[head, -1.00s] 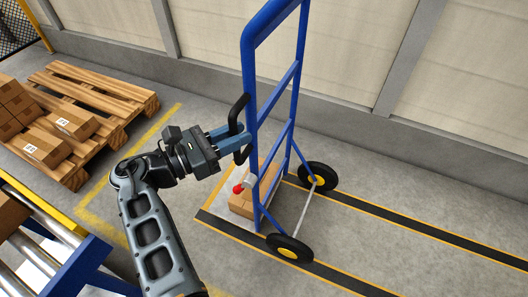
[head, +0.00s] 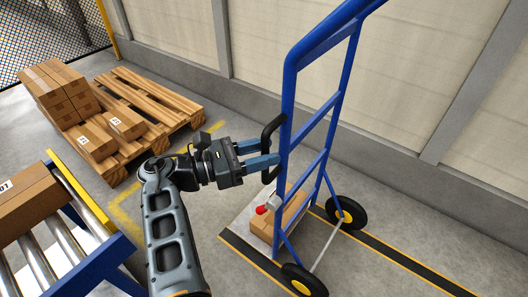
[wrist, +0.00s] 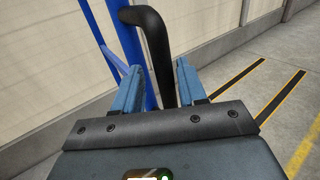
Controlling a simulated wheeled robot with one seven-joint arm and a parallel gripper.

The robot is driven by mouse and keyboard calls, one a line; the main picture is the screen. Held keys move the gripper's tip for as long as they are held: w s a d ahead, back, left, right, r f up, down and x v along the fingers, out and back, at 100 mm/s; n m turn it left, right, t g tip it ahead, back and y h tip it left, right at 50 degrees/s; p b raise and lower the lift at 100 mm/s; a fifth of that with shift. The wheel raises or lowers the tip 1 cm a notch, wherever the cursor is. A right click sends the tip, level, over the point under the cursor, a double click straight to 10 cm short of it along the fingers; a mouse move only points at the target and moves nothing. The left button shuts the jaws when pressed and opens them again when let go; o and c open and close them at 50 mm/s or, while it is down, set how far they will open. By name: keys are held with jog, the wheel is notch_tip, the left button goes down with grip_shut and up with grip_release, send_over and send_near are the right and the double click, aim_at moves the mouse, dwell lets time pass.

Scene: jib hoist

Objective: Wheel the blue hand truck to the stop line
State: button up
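The blue hand truck (head: 288,110) stands upright at the right of the head view, on two black wheels with yellow hubs. A carton (head: 290,213) rests low on its plate. A black loop handle (head: 267,140) sticks out from its near upright. My gripper (head: 265,155) is at this handle with its two blue fingers apart. In the wrist view the black handle (wrist: 160,50) passes between the fingers, with a gap on the left and the right finger close to it. I cannot make out a stop line across the lane.
A wooden pallet with cartons (head: 160,95) and a roller conveyor (head: 85,262) are at left. A wall stands behind.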

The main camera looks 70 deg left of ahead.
jog(key=shift+w, duration=0.1)
jog(key=s, duration=0.8)
jog(key=shift+d, duration=0.1)
dwell(0.5)
